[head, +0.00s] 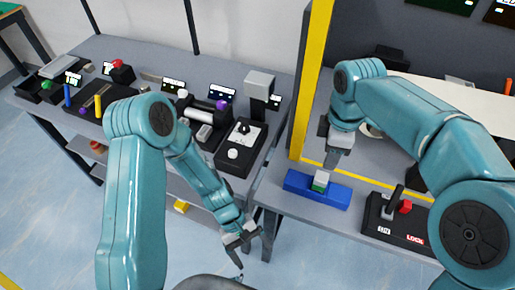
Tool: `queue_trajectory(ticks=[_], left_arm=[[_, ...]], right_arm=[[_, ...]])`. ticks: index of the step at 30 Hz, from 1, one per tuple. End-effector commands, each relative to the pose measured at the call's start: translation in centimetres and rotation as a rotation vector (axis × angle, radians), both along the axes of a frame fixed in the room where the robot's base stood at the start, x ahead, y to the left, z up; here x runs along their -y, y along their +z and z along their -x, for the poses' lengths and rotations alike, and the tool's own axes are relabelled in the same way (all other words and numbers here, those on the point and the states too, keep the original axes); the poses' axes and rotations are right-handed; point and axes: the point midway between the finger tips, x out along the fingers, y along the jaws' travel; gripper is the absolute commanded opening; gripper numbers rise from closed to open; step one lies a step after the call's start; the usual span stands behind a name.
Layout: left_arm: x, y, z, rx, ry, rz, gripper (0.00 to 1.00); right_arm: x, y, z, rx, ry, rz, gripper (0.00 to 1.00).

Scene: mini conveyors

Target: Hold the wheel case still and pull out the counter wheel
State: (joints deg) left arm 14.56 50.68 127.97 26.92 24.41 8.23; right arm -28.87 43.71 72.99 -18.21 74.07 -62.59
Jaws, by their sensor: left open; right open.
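I cannot tell for sure which object is the wheel case or the counter wheel. A black case (226,168) with a white round face (243,136) and a white knob (233,154) sits at the right end of the left table. A blue base (330,197) with a small white-and-green block (321,182) lies on the right table. My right gripper (334,164) points down just above and behind this block, open and apparently empty. My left gripper (242,239) is low in front of the tables' gap, open and empty, away from both objects.
A black panel (392,234) with a lever and a red block stands right of the blue base. A yellow post (309,90) rises between the tables. Several small devices, including a grey cylinder (201,114), crowd the left table (225,72). The floor in front is open.

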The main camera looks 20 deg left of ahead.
Motion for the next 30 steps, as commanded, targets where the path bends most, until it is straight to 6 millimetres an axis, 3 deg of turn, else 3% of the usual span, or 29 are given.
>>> queue_trajectory(ticks=[5, 8, 12, 15, 17, 19, 24, 30], left_arm=[[1.8, 6.4, -4.8, -0.218, 0.255, 0.263, 0.88], [2.1, 11.2, -8.2, -0.306, 0.362, 0.455, 0.88], [0.9, 18.3, -12.6, -0.378, 0.446, 0.725, 0.88], [-1.0, 22.5, -15.2, -0.399, 0.468, 0.870, 0.88], [-2.6, 24.3, -16.6, -0.406, 0.472, 0.903, 0.88], [-3.9, 23.9, -17.9, -0.412, 0.491, 0.827, 0.88], [-6.2, 19.6, -20.1, -0.377, 0.584, 0.544, 0.88], [-7.1, 17.5, -21.1, -0.348, 0.632, 0.425, 0.88]], right_arm=[[0.0, 0.0, -0.2, 0.000, -0.001, 0.000, 0.43], [0.0, 0.0, -0.2, 0.000, -0.001, 0.000, 0.43], [0.0, 0.0, -0.3, -0.001, 0.000, 0.000, 0.43], [0.0, 0.0, -0.4, -0.001, 0.000, 0.000, 0.43], [0.0, 0.0, -0.4, -0.001, 0.000, 0.000, 0.43], [0.0, 0.0, -0.4, -0.001, 0.000, 0.000, 0.43], [0.0, 0.0, -0.4, -0.001, 0.000, 0.000, 0.43], [0.0, 0.0, -0.4, 0.000, 0.000, 0.000, 0.43]])
